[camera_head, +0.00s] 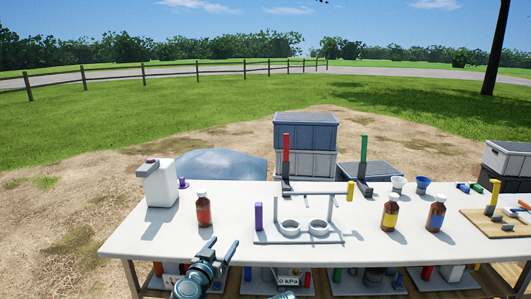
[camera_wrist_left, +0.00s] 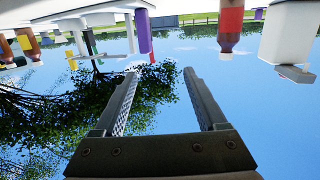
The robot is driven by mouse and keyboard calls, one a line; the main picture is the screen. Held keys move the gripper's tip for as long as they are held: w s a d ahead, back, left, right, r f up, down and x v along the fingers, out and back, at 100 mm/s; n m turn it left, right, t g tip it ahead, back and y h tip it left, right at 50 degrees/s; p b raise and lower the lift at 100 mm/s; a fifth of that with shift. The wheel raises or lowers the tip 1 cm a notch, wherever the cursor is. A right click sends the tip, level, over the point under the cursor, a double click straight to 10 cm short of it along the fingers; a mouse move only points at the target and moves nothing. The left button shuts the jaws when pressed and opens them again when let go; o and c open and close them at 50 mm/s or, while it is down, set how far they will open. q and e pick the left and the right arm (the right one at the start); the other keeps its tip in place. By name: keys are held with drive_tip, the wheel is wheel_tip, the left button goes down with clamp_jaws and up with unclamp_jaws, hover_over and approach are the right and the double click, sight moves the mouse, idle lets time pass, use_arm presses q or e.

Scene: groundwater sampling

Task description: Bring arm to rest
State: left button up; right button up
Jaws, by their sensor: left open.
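My left gripper (camera_head: 221,250) is at the front edge of the white table (camera_head: 130,237), in front of the brown bottle with a red label (camera_head: 204,210). In the left wrist view its two fingers (camera_wrist_left: 158,95) stand apart with nothing between them. That view is upside down, with the table and bottles along its top and sky behind the fingers. A small part of what seems to be my right arm (camera_head: 285,295) shows at the bottom edge of the head view. Its gripper's fingers do not show.
A white jug (camera_head: 159,187) stands at the table's left. A rack with two rings (camera_head: 300,238) and a purple post (camera_head: 259,217) stands mid-table. Brown bottles with yellow (camera_head: 390,214) and blue (camera_head: 436,215) labels stand to the right. A lower shelf holds more items.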

use_arm(q)
drive_tip(key=s+d+f+g+h, duration=0.1)
drive_tip(key=s+d+f+g, duration=0.1)
drive_tip(key=f+g, duration=0.15)
drive_tip(key=s+d+f+m+g, duration=0.1)
drive_tip(key=s+f+g, duration=0.1)
drive_tip(key=f, duration=0.2)
drive_tip(key=s+d+f+g+h, duration=0.1)
drive_tip(key=s+d+f+g, duration=0.1)
drive_tip(key=s+f+g, duration=0.15)
drive_tip(key=s+a+f+n+g+y, duration=0.4)
drive_tip(key=s+a+f+g+y, duration=0.2)
drive_tip(key=s+a+f, duration=0.4)
drive_tip(key=s+d+r+m+p, duration=0.1)
drive_tip(key=s+d+r+p, duration=0.1)
drive_tip(key=d+r+p, duration=0.2)
drive_tip(key=s+d+r+m+g+p, duration=0.1)
drive_tip(key=s+d+r+p, duration=0.1)
drive_tip(key=r+p, duration=0.8)
drive_tip(key=s+d+r+m+y+p, duration=0.1)
drive_tip(key=s+d+r+m+p, duration=0.1)
drive_tip(key=d+r+p, duration=0.3)
wheel_tip(320, 180, up, 4)
drive_tip(key=shift+s+d+r+p, duration=0.1)
drive_tip(key=shift+s+d+p, duration=0.3)
drive_tip(key=shift+p, duration=0.8)
